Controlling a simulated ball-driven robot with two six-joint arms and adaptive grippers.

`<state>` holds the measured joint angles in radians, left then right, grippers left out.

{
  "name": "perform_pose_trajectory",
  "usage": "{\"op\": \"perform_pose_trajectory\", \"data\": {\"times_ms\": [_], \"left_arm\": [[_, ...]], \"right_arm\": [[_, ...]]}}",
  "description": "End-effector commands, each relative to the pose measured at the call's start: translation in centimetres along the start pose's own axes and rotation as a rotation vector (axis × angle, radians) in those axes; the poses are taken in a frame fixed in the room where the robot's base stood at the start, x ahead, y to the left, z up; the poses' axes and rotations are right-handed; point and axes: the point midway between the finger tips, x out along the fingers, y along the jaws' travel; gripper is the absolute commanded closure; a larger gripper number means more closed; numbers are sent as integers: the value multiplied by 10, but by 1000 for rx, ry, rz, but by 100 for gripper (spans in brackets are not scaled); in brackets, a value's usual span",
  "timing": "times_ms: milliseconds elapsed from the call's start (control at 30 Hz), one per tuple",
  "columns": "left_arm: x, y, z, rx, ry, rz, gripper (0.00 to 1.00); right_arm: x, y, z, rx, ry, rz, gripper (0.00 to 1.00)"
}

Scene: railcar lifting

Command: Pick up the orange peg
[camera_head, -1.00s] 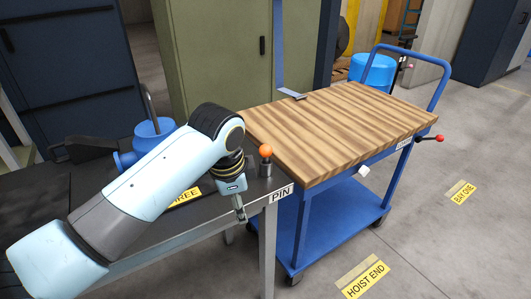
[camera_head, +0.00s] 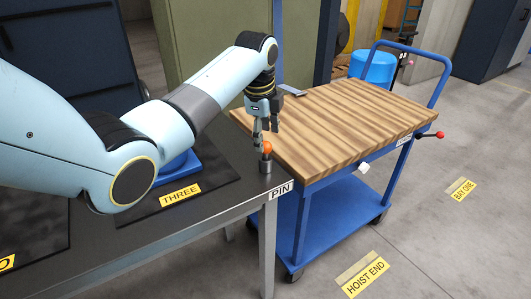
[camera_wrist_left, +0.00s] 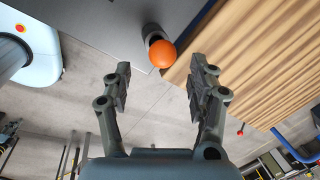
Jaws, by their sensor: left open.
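The orange peg (camera_head: 267,147) has a round orange head and stands upright in a grey metal holder (camera_head: 265,164) at the corner of the dark bench, by the PIN label. My left gripper (camera_head: 266,128) is open and points down just above the peg's head, apart from it as far as I can tell. In the left wrist view the peg's orange head (camera_wrist_left: 163,54) shows ahead of the gap between the two open fingers (camera_wrist_left: 158,80), with nothing between them. The peg's shaft is mostly hidden. My right gripper is not in view.
A blue trolley with a striped wooden top (camera_head: 340,120) stands right beside the bench, close to the gripper. The dark bench (camera_head: 222,200) carries a THREE label (camera_head: 180,194). A blue object (camera_head: 183,170) sits behind my left arm. A red-knobbed lever (camera_head: 438,135) sticks out from the trolley.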

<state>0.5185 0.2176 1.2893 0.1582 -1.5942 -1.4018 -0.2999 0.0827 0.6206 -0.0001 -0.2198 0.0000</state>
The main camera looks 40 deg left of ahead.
Motion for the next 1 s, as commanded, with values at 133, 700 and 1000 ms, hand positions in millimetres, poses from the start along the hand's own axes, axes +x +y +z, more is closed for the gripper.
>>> {"op": "perform_pose_trajectory", "data": {"times_ms": [133, 700, 1000], "left_arm": [[19, -1, 1, -1, 0, 3, 41], [51, -3, 2, 0, 0, -1, 52], [51, -3, 2, -1, 0, -1, 91]], "right_arm": [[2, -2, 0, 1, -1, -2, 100], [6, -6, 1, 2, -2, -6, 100], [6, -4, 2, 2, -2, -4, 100]]}}
